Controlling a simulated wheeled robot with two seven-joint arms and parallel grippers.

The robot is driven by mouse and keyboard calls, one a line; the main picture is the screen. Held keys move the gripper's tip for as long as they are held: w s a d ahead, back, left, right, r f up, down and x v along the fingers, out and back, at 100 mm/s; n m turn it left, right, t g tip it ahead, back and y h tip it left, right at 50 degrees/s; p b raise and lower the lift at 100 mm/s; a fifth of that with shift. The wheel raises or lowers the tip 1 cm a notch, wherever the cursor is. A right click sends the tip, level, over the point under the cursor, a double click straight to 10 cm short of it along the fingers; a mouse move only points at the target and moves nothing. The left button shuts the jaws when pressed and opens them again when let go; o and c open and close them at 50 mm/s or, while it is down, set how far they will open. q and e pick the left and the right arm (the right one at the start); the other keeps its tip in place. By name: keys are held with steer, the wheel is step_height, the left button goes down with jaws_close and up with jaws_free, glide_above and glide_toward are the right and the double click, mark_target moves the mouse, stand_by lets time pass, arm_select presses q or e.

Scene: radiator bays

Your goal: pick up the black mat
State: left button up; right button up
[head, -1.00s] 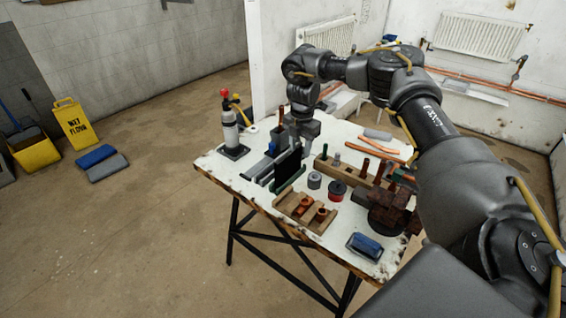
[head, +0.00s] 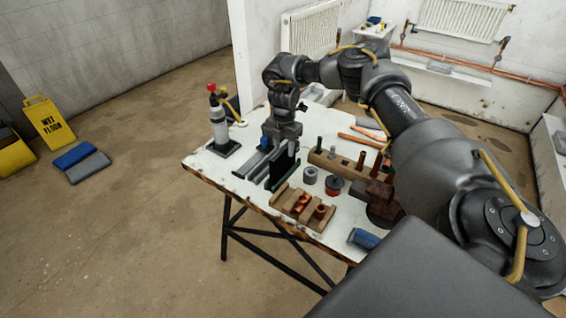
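The black mat (head: 284,166) stands on edge in a slotted rack on the white table, at the rack's right side. My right gripper (head: 283,146) reaches in from the right and points down at the mat's top edge. Its fingers are small and dark against the mat, so I cannot tell whether they are open or closed on it. The mat's upper edge is partly hidden by the gripper. My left gripper is out of view.
Grey pieces (head: 254,163) stand left of the mat. A gas torch (head: 218,132) is at the table's left corner. A wooden block with fittings (head: 302,203) is in front, and a longer wooden rack (head: 335,163) is to the right.

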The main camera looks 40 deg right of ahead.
mark_target(283, 159)
steer(key=shift+s, duration=0.1)
steer(key=shift+s+f, duration=0.1)
steer(key=shift+f, duration=0.05)
steer(key=f+p, duration=0.1)
steer(key=f, duration=0.1)
steer(key=f+p, duration=0.1)
steer(key=f, duration=0.2)
steer(key=shift+a, duration=0.2)
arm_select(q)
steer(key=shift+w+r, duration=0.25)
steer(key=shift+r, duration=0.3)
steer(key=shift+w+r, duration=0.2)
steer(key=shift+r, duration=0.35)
arm_select(e)
steer(key=shift+r, duration=0.1)
jaws_close()
